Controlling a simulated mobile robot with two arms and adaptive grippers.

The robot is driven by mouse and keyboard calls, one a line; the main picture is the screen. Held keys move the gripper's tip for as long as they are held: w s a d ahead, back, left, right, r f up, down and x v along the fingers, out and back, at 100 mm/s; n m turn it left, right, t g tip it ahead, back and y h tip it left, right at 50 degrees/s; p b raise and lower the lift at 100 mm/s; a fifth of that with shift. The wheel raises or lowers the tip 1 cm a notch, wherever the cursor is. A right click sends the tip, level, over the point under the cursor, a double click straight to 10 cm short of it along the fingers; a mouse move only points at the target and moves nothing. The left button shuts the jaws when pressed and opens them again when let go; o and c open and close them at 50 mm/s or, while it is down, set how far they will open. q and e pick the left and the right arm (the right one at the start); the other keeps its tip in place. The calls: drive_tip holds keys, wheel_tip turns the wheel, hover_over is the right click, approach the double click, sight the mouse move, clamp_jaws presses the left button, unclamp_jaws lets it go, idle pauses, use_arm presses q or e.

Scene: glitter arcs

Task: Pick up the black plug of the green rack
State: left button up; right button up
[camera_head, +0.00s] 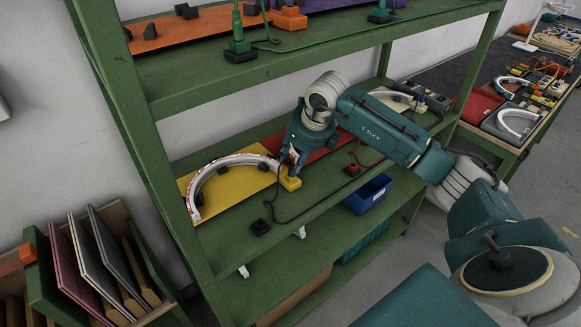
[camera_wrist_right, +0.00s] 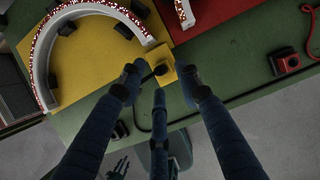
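The green rack (camera_head: 152,130) stands ahead. On its middle shelf, a black plug (camera_head: 260,227) lies near the front edge, with a thin dark cable running up towards my right gripper. My right gripper (camera_head: 290,165) is over a yellow block (camera_head: 291,183) at the corner of a yellow board. In the right wrist view its fingers (camera_wrist_right: 160,80) are spread apart, and the yellow block (camera_wrist_right: 161,57) with a small dark round part on it shows between and beyond them. The black plug (camera_wrist_right: 121,129) shows partly behind a finger there. A small dark hand-like shape (camera_wrist_right: 118,170), apparently my left gripper, shows low down.
A red block (camera_head: 353,169) with a red cable sits to the right. The upper shelf (camera_head: 190,82) lies above my arm. A blue bin (camera_head: 369,193) is below. Wooden crates with panels stand lower left.

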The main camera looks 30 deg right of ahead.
drive_tip(key=x, duration=0.2)
drive_tip(key=shift+w+f, duration=0.15)
drive_tip(key=shift+f, duration=0.05)
use_arm(q)
drive_tip(key=shift+s+a+r, duration=0.1)
drive_tip(key=shift+s+r, duration=0.25)
drive_tip(key=shift+s, duration=0.45)
use_arm(e)
drive_tip(key=c, duration=0.8)
drive_tip(key=shift+r, duration=0.1)
use_arm(q)
drive_tip(key=shift+w, duration=0.55)
drive_tip(key=shift+f, duration=0.1)
use_arm(e)
drive_tip(key=shift+r, duration=0.15)
clamp_jaws()
